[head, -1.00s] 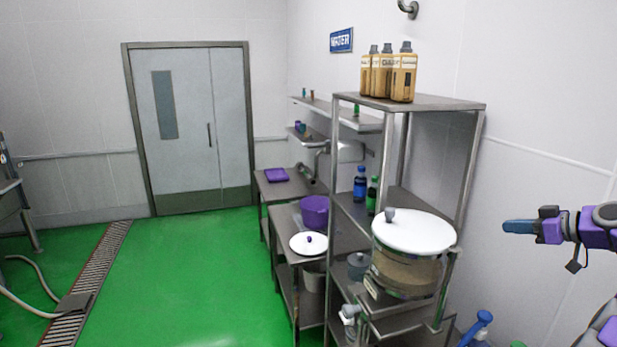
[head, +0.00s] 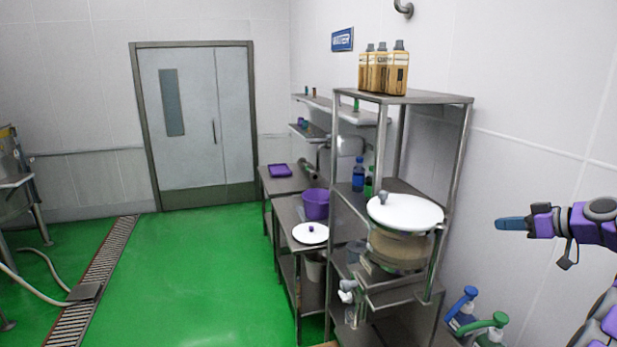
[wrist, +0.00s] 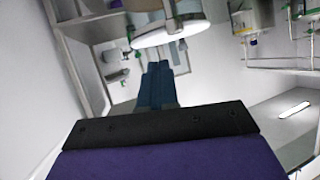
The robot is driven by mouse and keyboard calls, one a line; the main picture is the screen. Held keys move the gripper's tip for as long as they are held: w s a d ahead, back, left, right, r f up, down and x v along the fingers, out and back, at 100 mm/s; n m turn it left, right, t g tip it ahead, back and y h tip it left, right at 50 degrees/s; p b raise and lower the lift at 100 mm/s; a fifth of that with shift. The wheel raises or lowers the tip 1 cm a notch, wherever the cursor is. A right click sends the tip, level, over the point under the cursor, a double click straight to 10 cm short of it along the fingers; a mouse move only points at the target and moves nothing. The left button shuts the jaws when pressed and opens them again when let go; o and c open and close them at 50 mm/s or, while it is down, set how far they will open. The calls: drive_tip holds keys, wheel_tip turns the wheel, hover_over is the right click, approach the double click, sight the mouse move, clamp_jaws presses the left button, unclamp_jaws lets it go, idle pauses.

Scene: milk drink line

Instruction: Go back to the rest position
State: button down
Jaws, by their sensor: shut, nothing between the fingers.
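My gripper (head: 512,224) shows at the right of the head view, on my purple and black arm. It is held up in the air in front of the white wall, to the right of the metal rack, and touches nothing. Its blue fingers are together and empty. In the wrist view the fingers (wrist: 163,85) point away from the camera, side by side, with nothing between them.
A metal rack (head: 425,98) holds brown bottles (head: 398,70) on top and a white-lidded container (head: 404,212) lower down. Spray bottles (head: 462,310) stand below my arm. A steel table (head: 290,215) stands behind the rack. Green floor (head: 200,270) is clear towards the door (head: 195,125).

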drive_tip(key=s+a+f+m+g+y+b, duration=0.1)
drive_tip(key=a+f+g+b, duration=0.1)
drive_tip(key=a, duration=0.8)
drive_tip(key=s+a+f+m+g+b, duration=0.1)
drive_tip(key=a+m+g+b, duration=0.15)
drive_tip(key=a, duration=0.75)
drive_tip(key=s+a+f+g+b, duration=0.1)
drive_tip(key=s+a+f+b, duration=0.1)
drive_tip(key=s+a+f, duration=0.3)
drive_tip(key=s+a+f+g+b, duration=0.1)
drive_tip(key=s+a+f+b, duration=0.15)
drive_tip(key=a, duration=0.45)
drive_tip(key=s+a+f+g+h+b, duration=0.1)
drive_tip(key=s+a+f, duration=0.25)
drive_tip(key=s, duration=0.35)
drive_tip(key=s+a+f+m+g+h+b, duration=0.1)
drive_tip(key=s+a+f+g+h+b, duration=0.1)
drive_tip(key=s+f, duration=0.4)
drive_tip(key=s+a+f+g+h+b, duration=0.1)
drive_tip(key=s+a+f, duration=0.15)
drive_tip(key=s, duration=0.55)
drive_tip(key=s+d+f+g+h+b, duration=0.1)
drive_tip(key=s+d+f+h, duration=0.1)
drive_tip(key=s+f, duration=0.4)
drive_tip(key=s+d+f+m+g+h+b, duration=0.1)
drive_tip(key=s+f, duration=0.4)
drive_tip(key=s, duration=0.7)
drive_tip(key=shift+d+f+h+b, duration=0.4)
drive_tip(key=shift+d+h+b, duration=0.3)
drive_tip(key=shift+d, duration=0.2)
